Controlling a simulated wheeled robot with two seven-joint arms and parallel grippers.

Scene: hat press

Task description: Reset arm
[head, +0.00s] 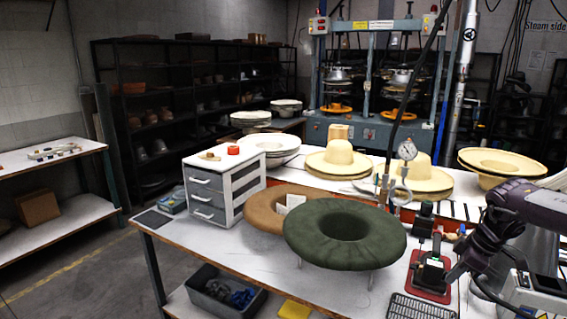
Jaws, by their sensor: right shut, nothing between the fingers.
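My right arm comes in from the right edge. Its dark gripper (456,272) points down and left, shut and empty, beside a black device on a red base (432,293) at the right of the worktable (340,290). The fingertips are small and dark against the things there. My left gripper is out of view. A dark green hat form (310,245) with a hollow middle stands on thin legs on the table. A brown hat form (262,213) is partly hidden behind it.
A white drawer unit (245,188) stands on the table's left part. Straw hats (338,157) and a dial gauge (407,150) are behind the forms. A black grid (420,308) lies at the front. A two-station press (370,130) stands at the back. Floor at left is clear.

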